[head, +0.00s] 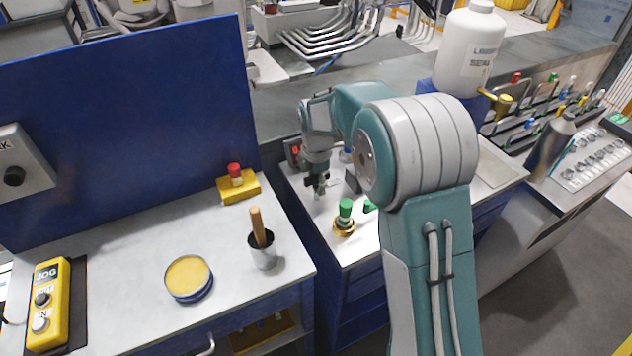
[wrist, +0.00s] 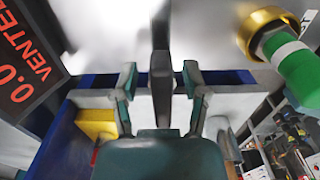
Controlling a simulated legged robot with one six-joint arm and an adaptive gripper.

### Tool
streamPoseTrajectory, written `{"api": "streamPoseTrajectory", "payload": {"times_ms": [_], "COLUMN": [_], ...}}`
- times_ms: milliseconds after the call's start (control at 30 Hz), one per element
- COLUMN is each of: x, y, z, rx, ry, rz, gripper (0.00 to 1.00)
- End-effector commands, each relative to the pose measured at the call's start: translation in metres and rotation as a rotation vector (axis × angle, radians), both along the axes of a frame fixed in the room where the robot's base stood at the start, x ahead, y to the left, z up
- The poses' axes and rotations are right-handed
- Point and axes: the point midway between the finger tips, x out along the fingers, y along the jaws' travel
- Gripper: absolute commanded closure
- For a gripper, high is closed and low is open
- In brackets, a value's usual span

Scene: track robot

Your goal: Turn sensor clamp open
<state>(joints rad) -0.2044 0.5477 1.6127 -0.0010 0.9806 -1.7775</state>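My gripper (head: 321,192) reaches down over the white bench top in the head view. In the wrist view, my gripper (wrist: 160,88) has its two fingers apart. A dark grey upright bar (wrist: 161,80) stands between them, with a gap on each side. It may be the sensor clamp's lever, but I cannot tell for sure. Its lower end is hidden behind my gripper's body. In the head view, the clamp cannot be made out clearly near my gripper.
A green-topped fitting with a brass ring (head: 345,212) stands close by; it also shows in the wrist view (wrist: 290,55). A display reading VENTED (wrist: 28,60) is at left. A yellow block with a red knob (head: 238,184) and a metal cup (head: 263,251) stand on the left bench.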

Motion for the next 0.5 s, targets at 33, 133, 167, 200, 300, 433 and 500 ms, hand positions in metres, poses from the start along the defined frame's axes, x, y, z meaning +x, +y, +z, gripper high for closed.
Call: {"api": "streamPoseTrajectory", "payload": {"times_ms": [33, 133, 167, 200, 300, 433, 500], "x": [0.0, 0.0, 0.0, 0.0, -0.001, 0.0, 0.0], "y": [0.0, 0.001, 0.001, 0.001, 0.001, 0.001, 0.002], "z": [0.001, 0.001, 0.001, 0.001, 0.001, 0.009, 0.018], "rx": [0.0, 0.0, 0.0, 0.0, 0.0, 0.001, 0.001], "ry": [0.0, 0.0, 0.0, 0.0, 0.0, -0.003, -0.003], "rz": [0.0, 0.0, 0.0, 0.0, 0.0, 0.0, 0.0], "gripper": [0.31, 0.31, 0.31, 0.31, 0.31, 0.31, 0.31]}}
